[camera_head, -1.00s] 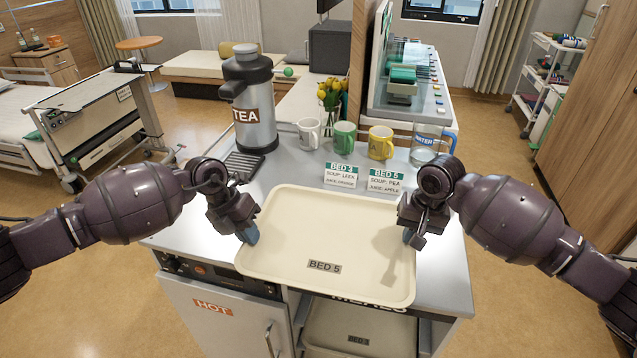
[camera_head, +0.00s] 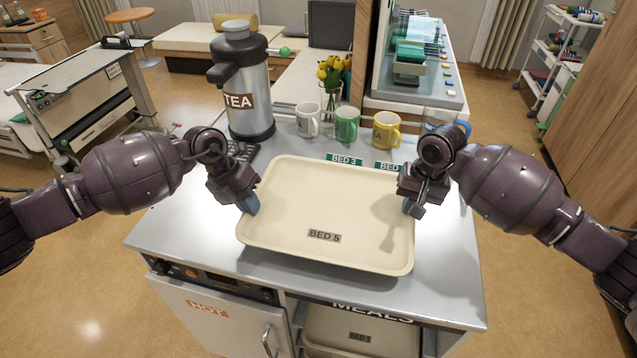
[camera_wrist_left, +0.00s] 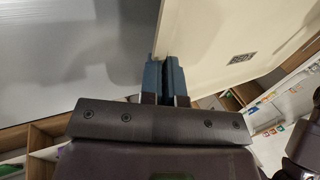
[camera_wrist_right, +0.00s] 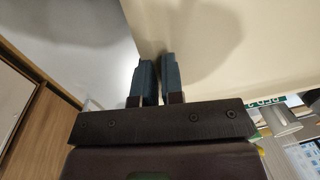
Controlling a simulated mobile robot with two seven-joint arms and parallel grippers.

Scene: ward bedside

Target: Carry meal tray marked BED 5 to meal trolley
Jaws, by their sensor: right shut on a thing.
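The cream meal tray marked BED 5 (camera_head: 335,213) is level or nearly so, over the grey top of the meal trolley (camera_head: 450,285). It appears a little above the top. My left gripper (camera_head: 248,203) has its blue fingers on the tray's left rim, closed with the rim between them in the left wrist view (camera_wrist_left: 164,75). My right gripper (camera_head: 410,205) is shut on the right rim; the right wrist view also shows its fingers (camera_wrist_right: 158,75) on either side of the edge. The trolley front carries MEALS and HOT labels.
A BED 3 tray (camera_head: 352,337) lies on the shelf below.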

